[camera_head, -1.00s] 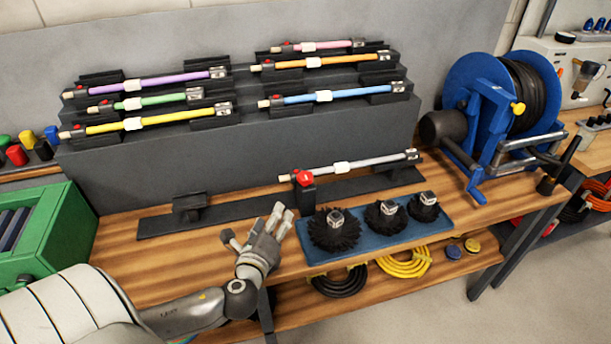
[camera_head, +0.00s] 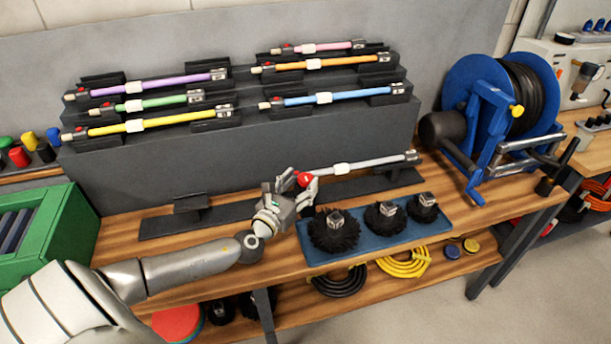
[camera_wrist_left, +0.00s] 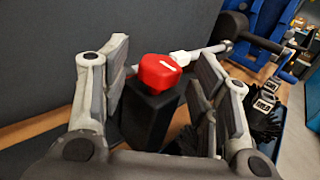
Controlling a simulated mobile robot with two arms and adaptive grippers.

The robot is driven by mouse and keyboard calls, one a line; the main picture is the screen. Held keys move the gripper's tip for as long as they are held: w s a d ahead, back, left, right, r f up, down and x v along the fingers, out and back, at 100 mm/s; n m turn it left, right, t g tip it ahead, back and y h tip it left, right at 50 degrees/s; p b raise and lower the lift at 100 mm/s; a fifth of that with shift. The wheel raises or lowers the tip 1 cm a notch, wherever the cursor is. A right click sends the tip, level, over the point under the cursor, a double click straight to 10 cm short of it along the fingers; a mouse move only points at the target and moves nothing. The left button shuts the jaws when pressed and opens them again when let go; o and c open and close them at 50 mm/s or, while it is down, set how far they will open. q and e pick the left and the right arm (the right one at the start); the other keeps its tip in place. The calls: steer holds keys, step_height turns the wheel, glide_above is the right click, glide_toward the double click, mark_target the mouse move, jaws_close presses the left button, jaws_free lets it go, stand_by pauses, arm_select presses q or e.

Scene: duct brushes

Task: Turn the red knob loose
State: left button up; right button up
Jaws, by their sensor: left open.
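The red knob (camera_head: 304,179) sits on top of a black clamp block at the left end of a grey rod (camera_head: 360,165). In the left wrist view the knob (camera_wrist_left: 160,71) has a white mark on its top and stands on the black block (camera_wrist_left: 148,115). My left gripper (camera_head: 291,190) is at the knob. In the left wrist view its fingers (camera_wrist_left: 158,75) are open, one on each side of the knob, with visible gaps between the pads and the knob. My right gripper does not show.
A blue tray (camera_head: 312,258) with three black brushes lies just right of the gripper. A stepped grey rack (camera_head: 260,150) with several coloured rods stands behind. A blue hose reel (camera_head: 480,125) is at the right, and a green crate (camera_head: 65,235) at the left.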

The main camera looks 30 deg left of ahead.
mark_target(302, 182)
arm_select(q)
steer(key=shift+w+a, duration=0.1)
steer(key=shift+w, duration=1.5)
steer(key=shift+c, duration=0.4)
